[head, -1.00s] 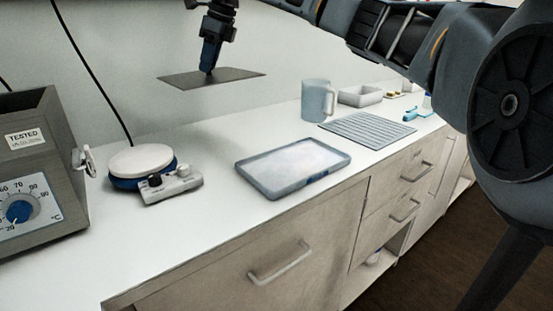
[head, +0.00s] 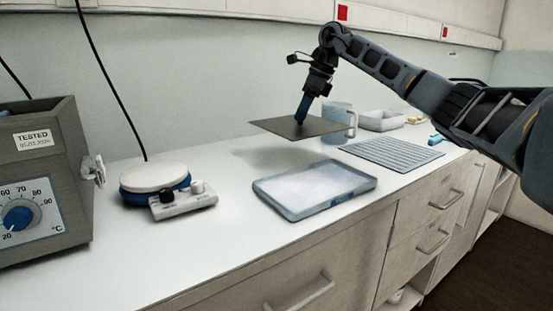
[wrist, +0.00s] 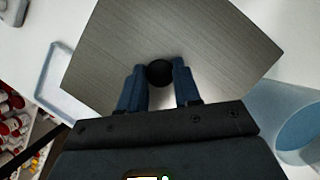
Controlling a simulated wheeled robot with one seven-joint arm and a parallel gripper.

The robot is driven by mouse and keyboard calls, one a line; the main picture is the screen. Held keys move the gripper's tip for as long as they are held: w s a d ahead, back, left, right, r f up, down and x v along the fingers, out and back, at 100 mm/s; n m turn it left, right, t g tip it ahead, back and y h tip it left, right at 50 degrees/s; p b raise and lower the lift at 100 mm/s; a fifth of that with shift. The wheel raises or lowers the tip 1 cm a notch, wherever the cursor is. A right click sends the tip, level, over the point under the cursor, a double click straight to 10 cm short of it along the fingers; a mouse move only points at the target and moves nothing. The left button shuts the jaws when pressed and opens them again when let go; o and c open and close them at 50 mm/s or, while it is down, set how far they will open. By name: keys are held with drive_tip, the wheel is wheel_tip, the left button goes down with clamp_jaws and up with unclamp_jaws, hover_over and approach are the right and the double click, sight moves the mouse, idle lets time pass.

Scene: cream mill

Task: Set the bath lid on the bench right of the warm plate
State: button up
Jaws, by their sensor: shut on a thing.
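The bath lid (head: 275,126) is a flat grey metal plate, held roughly level above the bench. My gripper (head: 300,122) is shut on the lid's round black knob, which shows between the fingers in the wrist view (wrist: 159,73). The lid hangs behind the shallow clear tray, with its shadow on the bench (head: 232,215) below. The warm plate (head: 154,178), with a white round top and blue body, stands on the left part of the bench. The grey bath (head: 45,180) with a temperature dial is at the far left; its top opening is not visible.
The shallow clear tray (head: 287,211) lies right of the warm plate near the front edge. A blue jug (head: 340,111) stands close behind the lid's right side. A grey ribbed mat (head: 390,154) and a white bin (head: 382,121) are farther right. Bench between warm plate and tray is bare.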

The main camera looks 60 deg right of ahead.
sight(271, 125)
drive_tip(key=w+a+f, duration=0.1)
drive_tip(key=w+f, duration=0.1)
drive_tip(key=w+a+f, duration=0.1)
drive_tip(key=w+a, duration=0.1)
drive_tip(key=w, duration=0.1)
drive_tip(key=w+a+f, duration=0.2)
drive_tip(key=w, duration=0.1)
drive_tip(key=shift+w+f, duration=0.15)
drive_tip(key=shift+f, duration=2.2)
drive_tip(key=shift+f, duration=0.2)
drive_tip(key=o, duration=1)
drive_tip(key=v, duration=1.2)
drive_tip(key=shift+r, duration=0.15)
